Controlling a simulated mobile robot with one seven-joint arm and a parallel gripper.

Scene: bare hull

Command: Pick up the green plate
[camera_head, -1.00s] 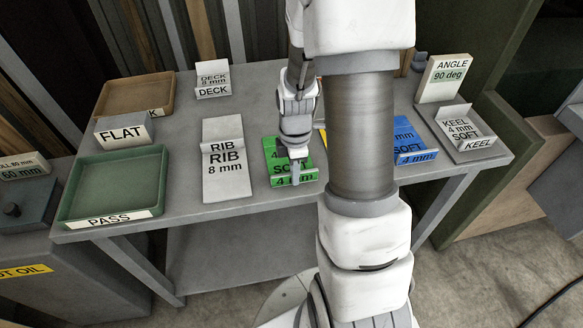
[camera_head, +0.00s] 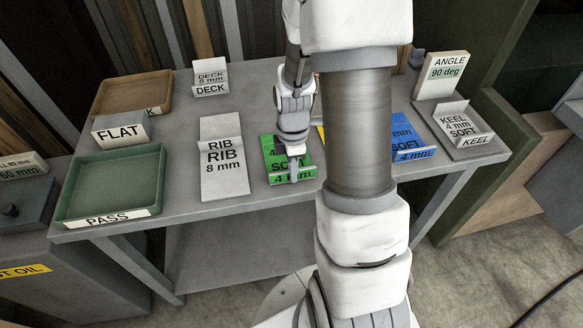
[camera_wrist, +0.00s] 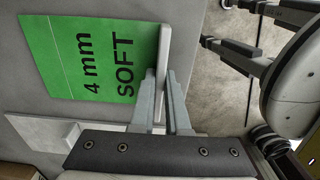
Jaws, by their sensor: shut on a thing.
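The green plate (camera_head: 270,153), marked "4 mm SOFT", lies on the grey table with an upturned lip along its front edge. It fills the upper left of the wrist view (camera_wrist: 75,40). My gripper (camera_head: 294,170) is at the plate's front lip, pointing down. In the wrist view my gripper (camera_wrist: 165,80) has one finger on each side of the lip and is shut on it. My arm hides part of the table to the right of the plate.
The grey rib plate (camera_head: 224,175) lies just left of the green plate. The blue plate (camera_head: 405,135) is to the right, partly behind my arm. A green PASS tray (camera_head: 110,180) stands at the table's left front, and a keel plate (camera_head: 462,125) at the right.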

